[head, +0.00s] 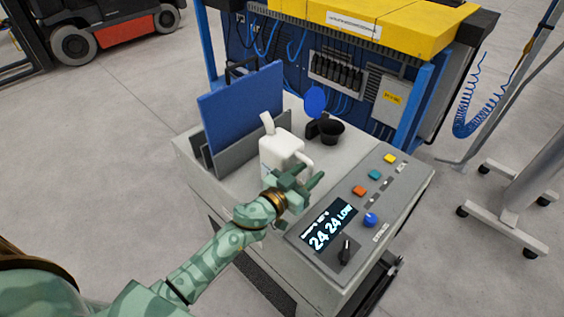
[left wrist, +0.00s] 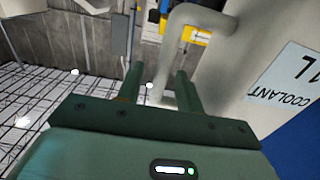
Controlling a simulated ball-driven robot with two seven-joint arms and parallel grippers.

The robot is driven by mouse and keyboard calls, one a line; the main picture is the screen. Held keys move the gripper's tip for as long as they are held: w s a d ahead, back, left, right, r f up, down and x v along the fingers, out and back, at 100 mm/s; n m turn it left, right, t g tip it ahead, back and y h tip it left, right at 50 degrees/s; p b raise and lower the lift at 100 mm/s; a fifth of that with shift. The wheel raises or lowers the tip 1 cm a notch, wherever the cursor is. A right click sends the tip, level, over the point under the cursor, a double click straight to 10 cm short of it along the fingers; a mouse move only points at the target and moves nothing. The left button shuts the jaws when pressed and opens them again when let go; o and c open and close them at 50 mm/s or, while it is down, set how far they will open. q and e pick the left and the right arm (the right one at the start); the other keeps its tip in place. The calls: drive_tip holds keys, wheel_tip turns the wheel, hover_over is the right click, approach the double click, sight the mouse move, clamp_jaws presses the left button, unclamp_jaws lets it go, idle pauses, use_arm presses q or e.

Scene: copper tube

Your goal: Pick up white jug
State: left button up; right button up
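The white jug (head: 283,148) stands upright on the grey machine top in the head view, partly hidden by my left gripper (head: 309,176). In the left wrist view its white body (left wrist: 235,65) fills the right side, with a label reading "COOLANT 1L" (left wrist: 288,78). The jug's handle (left wrist: 165,58) runs down between the two green fingers of my left gripper (left wrist: 160,85). The fingers are apart, with visible gaps beside the handle. Whether either finger touches the jug is not clear. My right gripper is not in view.
A blue panel (head: 243,108) stands in a grey holder left of the jug. A black cup (head: 331,132) and a blue disc (head: 315,101) are behind it. The control panel, with a display (head: 328,228), a blue knob (head: 370,220) and coloured buttons, lies close to the gripper's right.

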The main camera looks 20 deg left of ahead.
use_arm(q)
drive_tip(key=shift+w+d, duration=0.15)
drive_tip(key=shift+w, duration=0.3)
drive_tip(key=shift+s, duration=0.1)
clamp_jaws()
idle(0.9)
drive_tip(key=shift+r, duration=0.1)
